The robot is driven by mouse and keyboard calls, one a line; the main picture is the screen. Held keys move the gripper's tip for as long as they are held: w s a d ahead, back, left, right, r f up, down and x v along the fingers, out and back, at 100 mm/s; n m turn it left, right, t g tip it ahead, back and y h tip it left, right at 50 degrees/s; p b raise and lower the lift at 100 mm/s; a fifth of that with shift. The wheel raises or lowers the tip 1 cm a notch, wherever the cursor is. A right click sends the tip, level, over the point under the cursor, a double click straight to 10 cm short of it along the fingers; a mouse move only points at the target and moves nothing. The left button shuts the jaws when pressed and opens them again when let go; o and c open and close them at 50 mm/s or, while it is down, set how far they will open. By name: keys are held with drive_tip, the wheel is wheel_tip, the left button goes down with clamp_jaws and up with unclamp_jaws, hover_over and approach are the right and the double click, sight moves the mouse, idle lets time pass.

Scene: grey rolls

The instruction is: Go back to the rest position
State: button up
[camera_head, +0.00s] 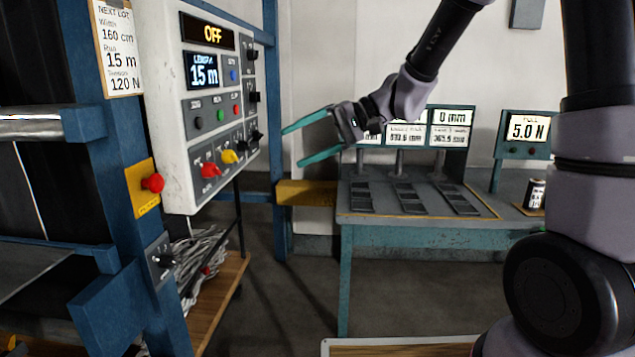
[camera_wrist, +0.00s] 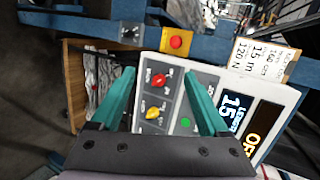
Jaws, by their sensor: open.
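My gripper (camera_head: 308,141) is open and empty, with two teal fingers pointing left toward the white control panel in the head view. In the wrist view my gripper (camera_wrist: 163,88) has its fingers spread in front of the panel (camera_wrist: 168,62), whose red and yellow knobs show between them. A gap shows between the fingertips and the panel (camera_head: 175,150) in the head view. The panel's displays read "OFF" and "15 m". Its red knob (camera_head: 210,170) and yellow knob (camera_head: 229,156) sit low on its face.
A blue frame (camera_head: 120,170) carries a red button (camera_head: 152,183) on a yellow plate. A teal-edged bench (camera_head: 400,232) with gauges and dark pads stands behind my arm. A "5.0 N" display (camera_head: 525,130) is at right. A wooden cart (camera_head: 225,290) holds grey tangled material. Floor between cart and bench is open.

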drive_tip(key=s+d+r+m+t+h, duration=0.2)
drive_tip(key=s+d+t+h, duration=0.1)
drive_tip(key=d, duration=0.6)
drive_tip(key=s+d+r+m+t+h, duration=0.2)
drive_tip(key=s+d+t+h, duration=0.1)
drive_tip(key=d, duration=0.7)
drive_tip(key=s+d+r+m+t+h, duration=0.1)
drive_tip(key=s+d+h, duration=0.3)
drive_tip(key=d, duration=0.5)
drive_tip(key=shift+d+r+m+t+h, duration=0.35)
drive_tip(key=shift+r+t+h, duration=0.25)
drive_tip(key=shift+r+t, duration=0.3)
drive_tip(key=shift+a, duration=0.1)
